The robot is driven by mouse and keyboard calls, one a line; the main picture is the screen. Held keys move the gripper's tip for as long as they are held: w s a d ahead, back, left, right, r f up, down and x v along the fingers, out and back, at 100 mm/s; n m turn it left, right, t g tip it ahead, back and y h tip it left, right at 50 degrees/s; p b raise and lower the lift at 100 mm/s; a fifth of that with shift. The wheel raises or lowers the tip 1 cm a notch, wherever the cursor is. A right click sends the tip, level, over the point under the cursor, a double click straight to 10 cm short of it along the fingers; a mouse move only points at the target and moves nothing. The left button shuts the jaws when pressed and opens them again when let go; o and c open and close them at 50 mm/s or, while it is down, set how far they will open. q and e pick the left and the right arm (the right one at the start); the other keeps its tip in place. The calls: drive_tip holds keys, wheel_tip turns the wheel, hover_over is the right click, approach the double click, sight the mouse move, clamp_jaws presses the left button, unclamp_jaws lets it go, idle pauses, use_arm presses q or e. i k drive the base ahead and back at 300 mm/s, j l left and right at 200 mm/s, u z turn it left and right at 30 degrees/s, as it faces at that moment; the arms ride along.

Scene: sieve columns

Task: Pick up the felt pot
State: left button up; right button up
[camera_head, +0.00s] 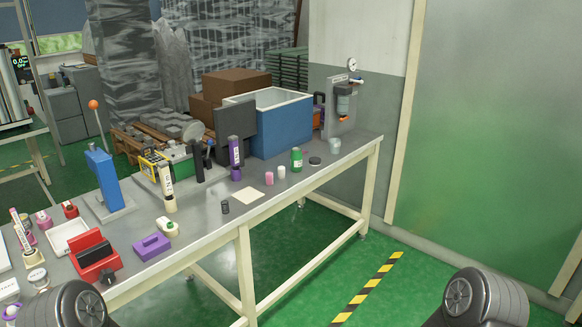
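I cannot tell which item is the felt pot. Several small containers stand on the grey workbench (205,235). A small dark cylinder (225,207) stands near the front edge at the middle. A pink cup (269,178) and a white cup (281,172) stand to its right. A clear jar (335,146) stands at the far right end, and a lidded jar (38,278) stands at the front left. Dark rounded parts of my two arms show at the bottom left and bottom right. Neither gripper is in view.
A red device (95,258), purple block (151,246), white tray (70,236) and blue press (103,180) crowd the left. A purple tube (235,152) and green bottle (297,159) stand upright farther right. A blue bin (282,128) fills the back.

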sight(296, 154)
drive_tip(key=i+z, duration=0.1)
drive_tip(key=z, duration=0.25)
drive_tip(key=i+z, duration=0.1)
drive_tip(key=z, duration=0.25)
drive_tip(key=i+j+z, duration=0.3)
drive_tip(key=i+j, duration=0.3)
drive_tip(key=i, duration=0.2)
drive_tip(key=i+j+z, duration=0.35)
drive_tip(key=i+j, duration=0.4)
